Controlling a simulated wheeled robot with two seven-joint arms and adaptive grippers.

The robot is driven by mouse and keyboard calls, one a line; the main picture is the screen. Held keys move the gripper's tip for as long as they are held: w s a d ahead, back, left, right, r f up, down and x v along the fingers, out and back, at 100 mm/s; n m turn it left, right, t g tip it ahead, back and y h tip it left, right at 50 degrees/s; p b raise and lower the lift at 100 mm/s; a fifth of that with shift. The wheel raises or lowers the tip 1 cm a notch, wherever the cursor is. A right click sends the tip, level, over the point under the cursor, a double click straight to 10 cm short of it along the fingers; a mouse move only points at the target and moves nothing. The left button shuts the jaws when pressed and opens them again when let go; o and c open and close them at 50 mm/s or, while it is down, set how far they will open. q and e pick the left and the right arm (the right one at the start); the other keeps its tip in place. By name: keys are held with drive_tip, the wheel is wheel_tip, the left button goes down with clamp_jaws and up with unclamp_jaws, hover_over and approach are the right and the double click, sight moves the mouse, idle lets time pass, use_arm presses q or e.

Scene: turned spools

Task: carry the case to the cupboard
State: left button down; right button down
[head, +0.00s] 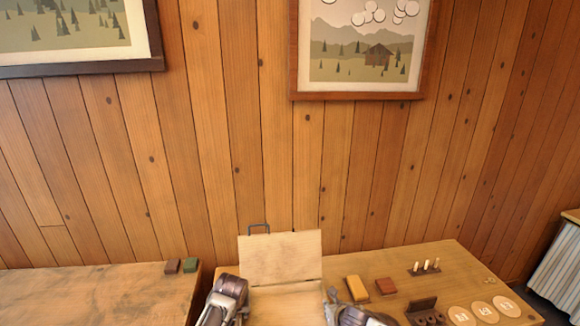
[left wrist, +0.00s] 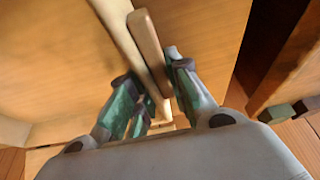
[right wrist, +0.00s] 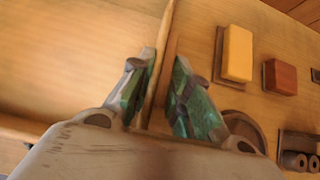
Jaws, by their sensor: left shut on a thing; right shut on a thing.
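The case (head: 280,258) is pale wood and stands at the bottom middle of the head view, its lid raised and a dark handle on the lid's top edge. My left gripper (head: 238,312) is at its left side; in the left wrist view the fingers (left wrist: 152,100) are shut on a wooden bar or edge of it. My right gripper (head: 332,300) is at its right side; in the right wrist view the fingers (right wrist: 160,92) are shut on a thin wooden edge. The case's lower front is cut off. A striped-curtained unit (head: 556,265), possibly the cupboard, shows at the far right.
The table (head: 440,262) to the right of the case holds yellow (head: 356,288) and red-brown (head: 385,286) blocks, a peg rack (head: 425,268), a dark holder (head: 424,310) and round discs (head: 484,312). Another table (head: 100,290) is at left. A plank wall (head: 220,150) stands behind.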

use_arm(q)
drive_tip(key=shift+f+b, duration=0.35)
drive_tip(key=shift+f, duration=0.15)
use_arm(e)
drive_tip(key=shift+f, duration=0.45)
use_arm(q)
drive_tip(key=shift+r, duration=0.15)
use_arm(e)
drive_tip(key=shift+r, duration=0.15)
